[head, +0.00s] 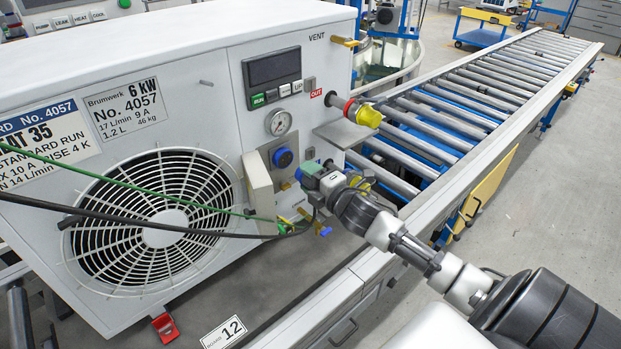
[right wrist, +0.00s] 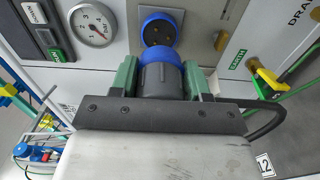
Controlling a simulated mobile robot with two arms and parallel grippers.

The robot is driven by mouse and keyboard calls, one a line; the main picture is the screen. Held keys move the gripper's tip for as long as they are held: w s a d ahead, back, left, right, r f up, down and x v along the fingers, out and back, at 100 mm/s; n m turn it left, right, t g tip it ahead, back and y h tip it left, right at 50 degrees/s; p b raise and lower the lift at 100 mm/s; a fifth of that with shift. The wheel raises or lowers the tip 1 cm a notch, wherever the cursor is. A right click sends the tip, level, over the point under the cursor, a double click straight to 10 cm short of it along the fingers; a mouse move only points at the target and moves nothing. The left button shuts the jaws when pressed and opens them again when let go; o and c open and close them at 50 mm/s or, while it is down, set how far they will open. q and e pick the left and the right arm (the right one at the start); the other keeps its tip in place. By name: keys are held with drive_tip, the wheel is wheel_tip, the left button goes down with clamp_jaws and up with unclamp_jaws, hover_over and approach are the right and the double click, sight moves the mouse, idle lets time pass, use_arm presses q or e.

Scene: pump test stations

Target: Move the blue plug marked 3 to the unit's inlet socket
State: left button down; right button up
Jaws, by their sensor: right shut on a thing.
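The unit (head: 215,60) is a white cabinet with a fan grille. Its blue inlet socket (head: 283,157) is on the front panel below the gauge, its face empty with contact holes showing in the right wrist view (right wrist: 160,31). My right gripper (head: 320,175) is shut on the blue plug (right wrist: 160,73), a dark body with a blue collar between green fingers. The collar is close in front of the socket's lower edge in the wrist view; in the head view the plug looks slightly apart from it. The mark 3 is not legible. My left gripper is not in view.
A black cable (head: 140,228) and a green cable (head: 130,182) cross the fan grille from the left. A yellow-capped fitting (head: 367,115) sticks out right of the gauge (head: 279,122). A roller conveyor (head: 480,85) runs off to the back right.

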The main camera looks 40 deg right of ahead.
drive_tip(key=w, duration=0.2)
drive_tip(key=w+b, duration=0.1)
drive_tip(key=w, duration=0.2)
drive_tip(key=shift+w+a, duration=0.2)
drive_tip(key=shift+w, duration=0.1)
idle(2.3)
drive_tip(key=shift+w, duration=0.5)
idle(0.4)
drive_tip(key=o, duration=1.3)
drive_tip(key=shift+c, duration=0.2)
drive_tip(key=b, duration=0.2)
approach(285, 160)
drive_tip(key=shift+s, duration=1.15)
drive_tip(key=shift+s+d+r, duration=0.1)
drive_tip(key=shift+s, duration=0.5)
